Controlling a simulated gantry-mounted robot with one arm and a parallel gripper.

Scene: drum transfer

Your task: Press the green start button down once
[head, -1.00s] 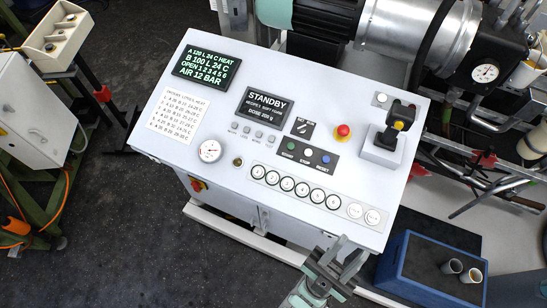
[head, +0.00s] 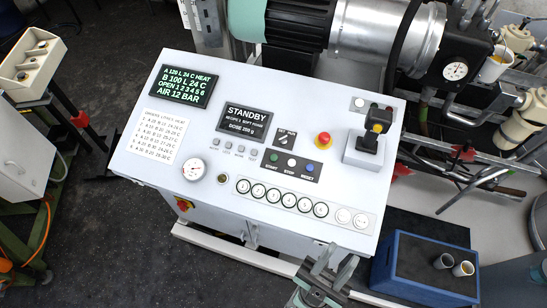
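The green start button (head: 273,157) is on the dark three-button strip of the white control panel (head: 345,93), at the strip's left end above the label START. A white STOP button (head: 291,162) and a blue RESET button (head: 311,168) sit to its right. My gripper (head: 336,264) is at the bottom of the head view, by the panel's front edge, below and right of the start button and well apart from it. Its two fingers are spread with a gap and nothing shows between them. The start button is in full view.
A red mushroom button (head: 324,139) and a joystick (head: 376,129) stand up from the panel right of the strip. The display (head: 245,119) reads STANDBY. A blue crate (head: 423,286) stands at lower right.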

